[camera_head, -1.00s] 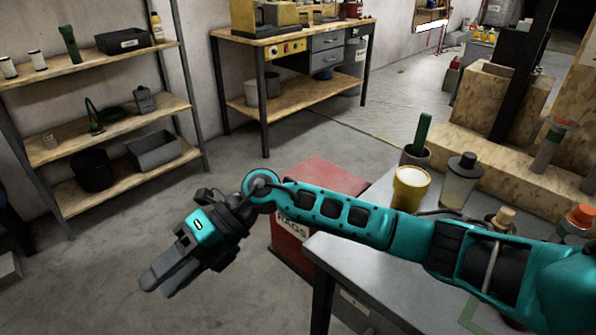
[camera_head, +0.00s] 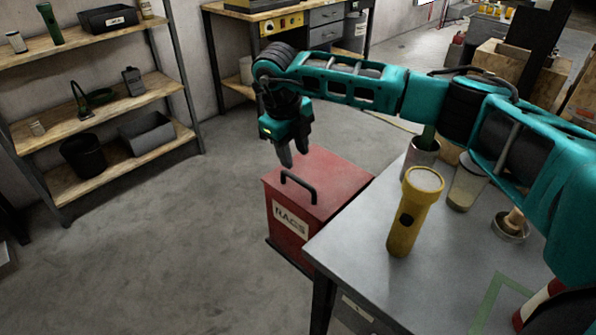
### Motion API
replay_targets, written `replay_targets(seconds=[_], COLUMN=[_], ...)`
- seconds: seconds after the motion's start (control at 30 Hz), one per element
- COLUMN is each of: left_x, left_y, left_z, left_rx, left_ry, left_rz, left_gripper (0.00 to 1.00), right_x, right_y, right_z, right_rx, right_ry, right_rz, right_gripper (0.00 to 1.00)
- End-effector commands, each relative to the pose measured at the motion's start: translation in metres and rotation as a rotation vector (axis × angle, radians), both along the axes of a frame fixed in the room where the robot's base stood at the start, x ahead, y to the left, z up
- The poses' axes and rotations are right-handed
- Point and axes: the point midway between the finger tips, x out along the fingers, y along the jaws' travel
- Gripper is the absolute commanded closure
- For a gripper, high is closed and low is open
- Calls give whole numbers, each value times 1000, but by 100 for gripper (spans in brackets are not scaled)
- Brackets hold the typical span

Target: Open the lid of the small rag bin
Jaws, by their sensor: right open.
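The rag bin is a red box with a label reading RAGS (camera_head: 288,228). It stands on the floor at the left side of the grey table. Its red lid (camera_head: 338,180) is shut, with a black bar handle (camera_head: 298,186) near the front left of the top. My right gripper (camera_head: 292,160) points down just above and behind the handle, apart from it. It is open and empty, though the gap between the fingers shows only narrowly. My left gripper is not in view.
The grey table (camera_head: 365,262) holds a yellow flashlight (camera_head: 412,215), a grey cup (camera_head: 422,156), a jar (camera_head: 466,186) and a small dish (camera_head: 510,226). Wooden shelves (camera_head: 105,105) stand at the left. The floor (camera_head: 170,245) left of the bin is clear.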

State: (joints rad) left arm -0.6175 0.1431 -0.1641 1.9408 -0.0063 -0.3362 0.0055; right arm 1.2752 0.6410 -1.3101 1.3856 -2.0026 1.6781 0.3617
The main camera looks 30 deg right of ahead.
Motion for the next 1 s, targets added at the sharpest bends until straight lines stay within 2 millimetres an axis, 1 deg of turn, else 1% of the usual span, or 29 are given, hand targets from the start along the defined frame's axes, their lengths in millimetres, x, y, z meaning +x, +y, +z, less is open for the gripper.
replay_targets(seconds=[0.03,0.2,0.3,0.4,0.57,0.8,1.0], left_x=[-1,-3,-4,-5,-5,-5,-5], left_y=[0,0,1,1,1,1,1], left_z=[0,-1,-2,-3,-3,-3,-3], left_rx=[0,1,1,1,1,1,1], left_ry=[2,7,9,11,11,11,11], left_rz=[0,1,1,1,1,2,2], left_gripper=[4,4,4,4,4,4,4], right_x=[0,2,3,4,5,5,5], right_y=[-2,-8,-11,-12,-13,-14,-13], right_z=[-12,-45,-59,-69,-75,-75,-75], right_rx=[-1,0,1,3,2,2,2], right_ry=[4,3,3,2,0,0,0], right_rz=[-2,-1,0,0,1,1,1], right_gripper=[60,60,60,60,60,60,79])
